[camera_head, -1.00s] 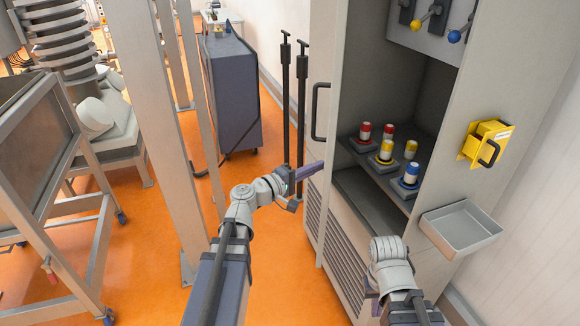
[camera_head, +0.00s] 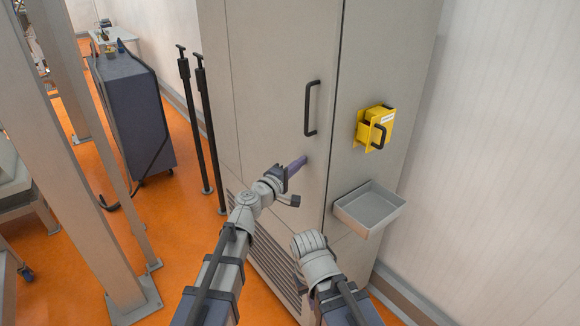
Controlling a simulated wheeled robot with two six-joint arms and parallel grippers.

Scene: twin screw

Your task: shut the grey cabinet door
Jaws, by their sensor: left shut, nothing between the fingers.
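The grey cabinet door (camera_head: 270,85) is shut and lies flush with the cabinet front, hiding the inside. Its black handle (camera_head: 312,108) is near the door's right edge. My left gripper (camera_head: 302,162) is shut and empty. Its tip is at the door's surface, below and a little left of the handle. I cannot tell whether it touches the door. My right arm (camera_head: 315,255) shows at the lower middle, in front of the lower cabinet. Its gripper fingers are not visible.
A yellow box (camera_head: 375,127) with a black handle and a grey tray (camera_head: 369,208) are fixed on the panel right of the door. Two black poles (camera_head: 205,120) stand left of the cabinet. A dark blue cart (camera_head: 130,110) stands farther left. Orange floor is free between them.

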